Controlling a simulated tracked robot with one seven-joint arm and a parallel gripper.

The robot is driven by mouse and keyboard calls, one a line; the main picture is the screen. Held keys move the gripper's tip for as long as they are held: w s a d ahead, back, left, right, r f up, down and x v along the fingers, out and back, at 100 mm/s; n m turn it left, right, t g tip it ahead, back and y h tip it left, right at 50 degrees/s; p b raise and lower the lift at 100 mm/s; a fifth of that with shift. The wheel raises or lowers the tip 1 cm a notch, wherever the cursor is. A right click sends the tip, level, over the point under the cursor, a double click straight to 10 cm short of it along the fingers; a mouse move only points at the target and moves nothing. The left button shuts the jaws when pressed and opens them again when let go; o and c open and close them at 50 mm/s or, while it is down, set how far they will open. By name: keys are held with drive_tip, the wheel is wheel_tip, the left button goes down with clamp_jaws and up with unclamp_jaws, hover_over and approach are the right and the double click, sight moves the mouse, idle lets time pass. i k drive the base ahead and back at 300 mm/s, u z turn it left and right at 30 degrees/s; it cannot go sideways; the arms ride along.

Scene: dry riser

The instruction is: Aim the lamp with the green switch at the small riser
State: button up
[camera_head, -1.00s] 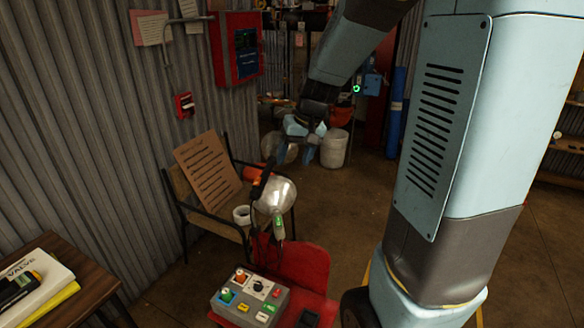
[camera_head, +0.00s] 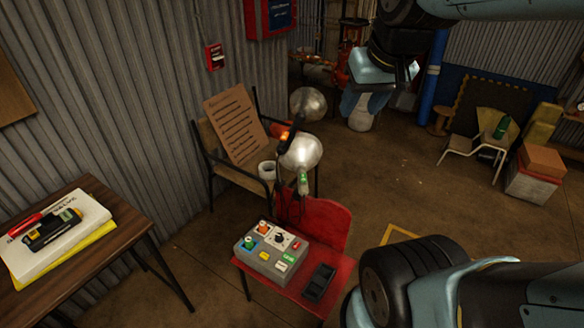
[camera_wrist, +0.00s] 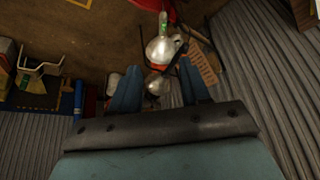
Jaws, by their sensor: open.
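A lamp with a round silver head (camera_head: 301,152) and a green switch (camera_head: 304,181) stands behind the red chair. In the wrist view the same lamp (camera_wrist: 160,49) is just beyond my fingertips. A second silver lamp (camera_head: 308,103) is farther back, near an orange part (camera_head: 281,132); in the wrist view it shows between my fingers (camera_wrist: 154,84). My gripper (camera_head: 378,92) is open and empty, up and to the right of both lamps; its two blue fingers (camera_wrist: 158,68) touch neither. Red pipework (camera_head: 348,66) shows at the back, partly hidden; I cannot tell whether it is the small riser.
The red chair (camera_head: 325,222) holds a grey control box (camera_head: 267,262) and a black tray (camera_head: 318,283). A chair with a printed board (camera_head: 236,127) is by the corrugated wall. A wooden table (camera_head: 120,225) is at left. Floor at centre right is clear.

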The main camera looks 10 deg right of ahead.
sight(305, 151)
drive_tip(key=k, duration=0.5)
drive_tip(key=z, duration=1.05)
drive_tip(key=k, duration=1.3)
drive_tip(key=u, duration=0.8)
drive_tip(key=i, duration=1.05)
drive_tip(key=z, duration=0.05)
